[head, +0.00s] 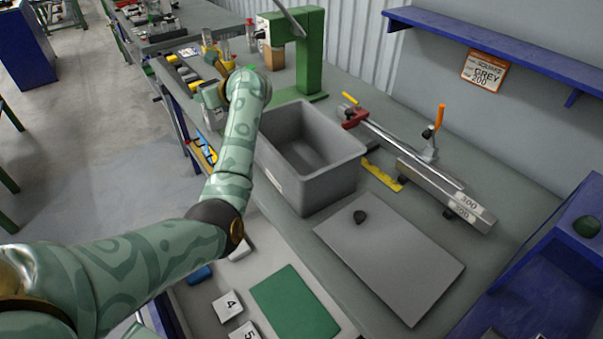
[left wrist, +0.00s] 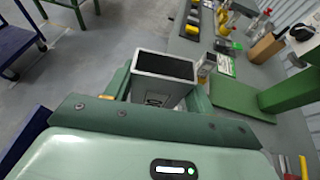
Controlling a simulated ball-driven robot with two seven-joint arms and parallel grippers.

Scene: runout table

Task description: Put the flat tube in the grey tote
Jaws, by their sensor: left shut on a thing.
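The flat tube (left wrist: 165,67) is a grey rectangular hollow piece with a dark open end, seen in the left wrist view. My left gripper (left wrist: 160,88) is shut on it, with a green finger on either side. In the head view my left gripper (head: 213,96) is beyond the left rear of the grey tote, near the table's left edge, and my arm partly hides it. The grey tote (head: 332,189) stands on the table, open at the top, and its visible inside looks empty. My right gripper is in neither view.
A green press stand (head: 313,55) rises behind the tote. A metal rail with a clamp (head: 440,190) lies to its right. A grey plate (head: 395,255) with a black knob and a green mat (head: 295,303) lie in front. A blue shelf (head: 500,48) hangs on the wall.

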